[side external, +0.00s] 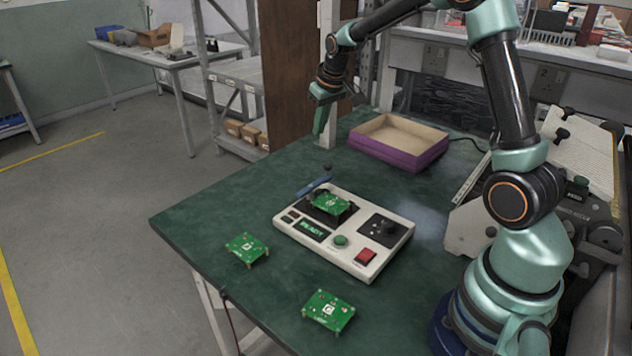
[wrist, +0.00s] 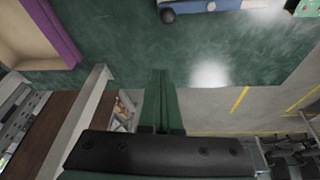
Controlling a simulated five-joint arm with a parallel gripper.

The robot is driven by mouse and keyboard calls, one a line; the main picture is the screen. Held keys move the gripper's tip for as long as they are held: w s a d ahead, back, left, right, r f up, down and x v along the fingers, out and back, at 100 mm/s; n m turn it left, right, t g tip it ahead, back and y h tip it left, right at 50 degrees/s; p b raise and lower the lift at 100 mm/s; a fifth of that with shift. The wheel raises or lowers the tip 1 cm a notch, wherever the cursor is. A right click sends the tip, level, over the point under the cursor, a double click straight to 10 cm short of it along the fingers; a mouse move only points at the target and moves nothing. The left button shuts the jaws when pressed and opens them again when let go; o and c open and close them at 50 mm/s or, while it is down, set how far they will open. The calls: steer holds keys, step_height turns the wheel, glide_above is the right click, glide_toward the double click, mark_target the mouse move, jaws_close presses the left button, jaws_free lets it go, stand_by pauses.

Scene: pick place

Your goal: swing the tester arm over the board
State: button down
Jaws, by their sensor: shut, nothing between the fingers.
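The white tester (side external: 345,262) lies on the green table, its display reading READY. A green board (side external: 330,203) sits in its black nest. The blue tester arm (side external: 313,186) lies at the tester's far left edge, beside the board rather than over it. A dark round knob (side external: 328,167) stands near it. In the wrist view the blue arm (wrist: 200,6) and the knob (wrist: 168,16) show at the top edge, cut off. My gripper (side external: 319,130) is shut and empty, pointing down above the table's far edge, clear of the tester arm. Its closed fingers also show in the wrist view (wrist: 160,74).
Two loose green boards (side external: 247,249) (side external: 328,310) lie on the table in front of the tester. A purple-sided open box (side external: 408,158) stands behind it, empty as far as I see. A sloped machine (side external: 575,185) stands at right. Table between box and tester is clear.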

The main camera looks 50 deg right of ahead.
steer(key=shift+s+a+f, duration=0.1)
steer(key=shift+s+f, duration=0.15)
steer(key=shift+f, duration=0.95)
steer(key=shift+s+f, duration=0.25)
steer(key=shift+f, duration=1)
steer(key=shift+s+a+f, duration=0.1)
steer(key=shift+s+f, duration=0.15)
steer(key=shift+f, duration=0.95)
steer(key=shift+s+d+m, duration=0.15)
steer(key=shift+s+m, duration=0.35)
steer(key=shift+m, duration=0.2)
steer(key=shift+s+m, duration=0.9)
steer(key=shift+m, duration=0.5)
steer(key=shift+s+a, duration=0.2)
steer(key=shift+s, duration=0.3)
steer(key=shift+s+a, duration=0.15)
steer(key=shift+s, duration=0.35)
steer(key=shift+s+a, duration=0.4)
steer(key=shift+s, duration=0.25)
steer(key=shift+s+a, duration=0.1)
